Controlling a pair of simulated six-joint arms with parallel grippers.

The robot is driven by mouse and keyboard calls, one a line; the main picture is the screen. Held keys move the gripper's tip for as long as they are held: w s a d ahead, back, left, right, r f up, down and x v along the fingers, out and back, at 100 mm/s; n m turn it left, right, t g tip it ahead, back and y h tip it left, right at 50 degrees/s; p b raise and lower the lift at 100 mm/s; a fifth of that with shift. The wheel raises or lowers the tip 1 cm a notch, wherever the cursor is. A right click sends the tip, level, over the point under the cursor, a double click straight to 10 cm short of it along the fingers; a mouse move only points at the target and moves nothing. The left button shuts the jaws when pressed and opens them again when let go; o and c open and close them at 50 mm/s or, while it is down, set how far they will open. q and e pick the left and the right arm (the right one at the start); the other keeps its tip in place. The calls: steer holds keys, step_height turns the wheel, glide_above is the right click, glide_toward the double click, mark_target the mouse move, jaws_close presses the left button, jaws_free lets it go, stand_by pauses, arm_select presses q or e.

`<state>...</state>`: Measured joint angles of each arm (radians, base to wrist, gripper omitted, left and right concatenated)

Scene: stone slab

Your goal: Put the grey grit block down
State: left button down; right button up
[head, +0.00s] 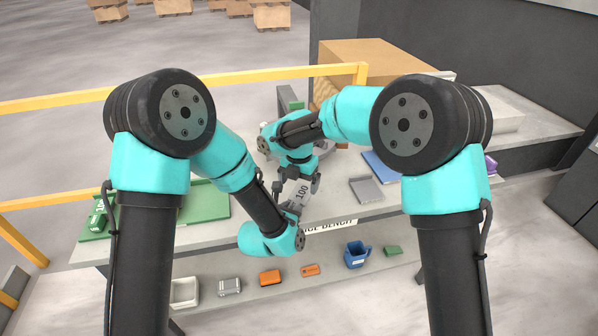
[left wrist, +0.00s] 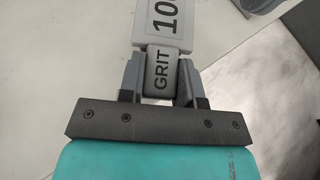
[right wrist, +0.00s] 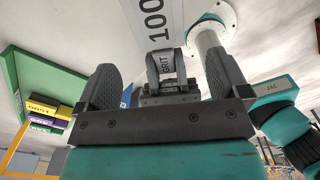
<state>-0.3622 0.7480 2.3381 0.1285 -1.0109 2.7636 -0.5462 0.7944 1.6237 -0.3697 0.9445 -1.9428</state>
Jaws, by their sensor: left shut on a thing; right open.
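The grey grit block (head: 302,194), marked "100" and "GRIT", is over the bench near its front edge in the head view. My left gripper (head: 292,208) is shut on its narrower "GRIT" end, one finger on each side, as the left wrist view (left wrist: 160,72) shows. The wider "100" part (left wrist: 166,25) sticks out beyond the fingers. My right gripper (head: 298,182) is close to the block's other end. In the right wrist view its fingers (right wrist: 163,78) are spread wide apart, with the block (right wrist: 152,22) showing beyond them. I cannot tell whether the block touches the bench.
The bench holds a green tray (head: 208,203) at left, a grey tray (head: 366,190) and a flat blue item (head: 378,166) at right. A cardboard box (head: 375,58) stands behind. A yellow rail (head: 240,77) runs behind.

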mark_target(299, 198)
steer(key=shift+f, duration=3)
steer(key=shift+c, duration=0.3)
steer(key=c, duration=0.9)
arm_select(q)
steer(key=c, duration=0.7)
jaws_free()
steer(key=shift+c, duration=0.2)
arm_select(e)
steer(key=shift+c, duration=0.7)
arm_select(q)
steer(key=v, duration=0.7)
steer(key=shift+s, duration=0.2)
steer(key=shift+a+r, duration=0.1)
